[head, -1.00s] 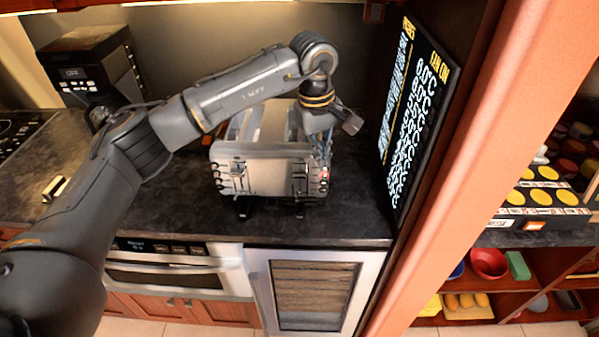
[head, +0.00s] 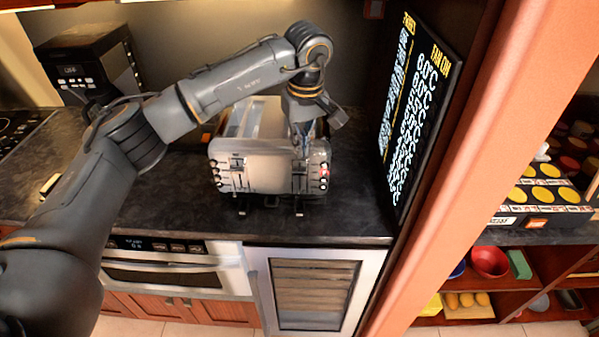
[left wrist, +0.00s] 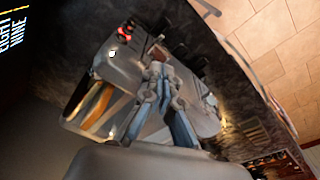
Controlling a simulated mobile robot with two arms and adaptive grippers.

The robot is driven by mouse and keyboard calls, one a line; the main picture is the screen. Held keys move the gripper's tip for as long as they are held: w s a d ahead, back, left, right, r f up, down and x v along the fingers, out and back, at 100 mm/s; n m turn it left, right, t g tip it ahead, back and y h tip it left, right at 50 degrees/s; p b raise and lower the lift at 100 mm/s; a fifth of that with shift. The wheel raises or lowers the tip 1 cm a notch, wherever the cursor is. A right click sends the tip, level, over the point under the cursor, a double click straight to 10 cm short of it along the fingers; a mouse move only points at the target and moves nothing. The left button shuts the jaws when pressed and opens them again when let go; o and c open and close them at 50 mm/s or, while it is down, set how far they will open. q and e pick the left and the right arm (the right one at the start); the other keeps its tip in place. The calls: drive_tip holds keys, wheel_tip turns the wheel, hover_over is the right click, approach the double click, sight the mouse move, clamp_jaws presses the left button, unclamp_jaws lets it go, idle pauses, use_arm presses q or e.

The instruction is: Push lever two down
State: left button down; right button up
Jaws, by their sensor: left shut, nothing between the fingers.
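A silver toaster (head: 268,175) stands on the dark counter, with a lever and small round buttons at each end of its front. The left-hand lever (head: 238,163) shows clear. The right-hand lever area (head: 299,178) is just below my left gripper (head: 302,146), which points down over the toaster's front right top edge. The gripper is shut with nothing in it. In the left wrist view the closed fingers (left wrist: 160,85) lie over the toaster's edge, with its slots (left wrist: 97,105) on the left. I cannot tell whether the fingertips touch a lever. My right gripper is out of view.
A black coffee machine (head: 88,62) stands at the back left. A black menu board (head: 415,105) and an orange post (head: 480,150) bound the right side. The counter in front of the toaster (head: 340,220) is clear.

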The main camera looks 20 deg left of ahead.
use_arm(q)
drive_tip(key=b, duration=0.2)
approach(301, 182)
drive_tip(key=shift+s+f, duration=0.25)
drive_tip(key=shift+s, duration=0.65)
drive_tip(key=shift+f, duration=0.1)
wheel_tip(301, 182, down, 7)
drive_tip(key=b, duration=0.5)
drive_tip(key=shift+r, duration=0.2)
drive_tip(key=shift+s+d+r, duration=0.15)
drive_tip(key=shift+s+d, duration=0.05)
drive_tip(key=shift+s, duration=0.05)
drive_tip(key=shift+s+d+r, duration=0.35)
drive_tip(key=shift+s+d, duration=0.45)
drive_tip(key=shift+s, duration=0.15)
